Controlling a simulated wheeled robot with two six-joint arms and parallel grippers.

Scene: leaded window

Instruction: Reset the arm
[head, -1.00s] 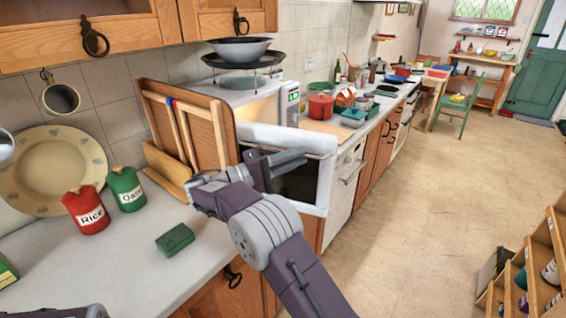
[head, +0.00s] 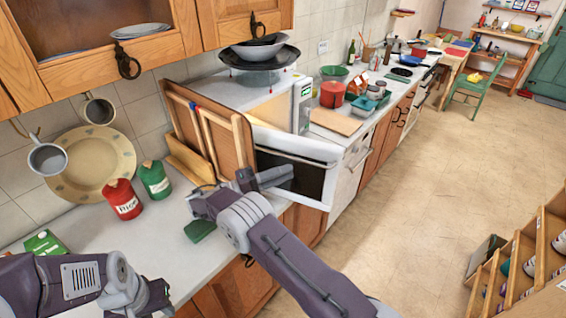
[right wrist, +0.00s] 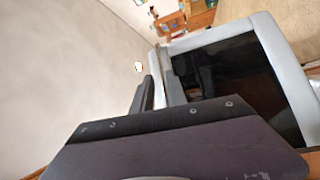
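My right gripper (head: 264,180) is in front of the open door of a white microwave (head: 298,165). My left arm (head: 80,283) is at the lower left, over the counter. Its far end (head: 153,297) is small and unclear, so its finger state cannot be read.
A green sponge (head: 199,229) lies on the counter (head: 85,235) beneath my right wrist. Red (head: 123,200) and green (head: 155,180) canisters stand by a large plate (head: 88,160). Mugs hang at left. Bowls (head: 258,55) sit on the microwave. A wooden rack (head: 535,250) stands right; the floor (head: 430,190) between is clear.

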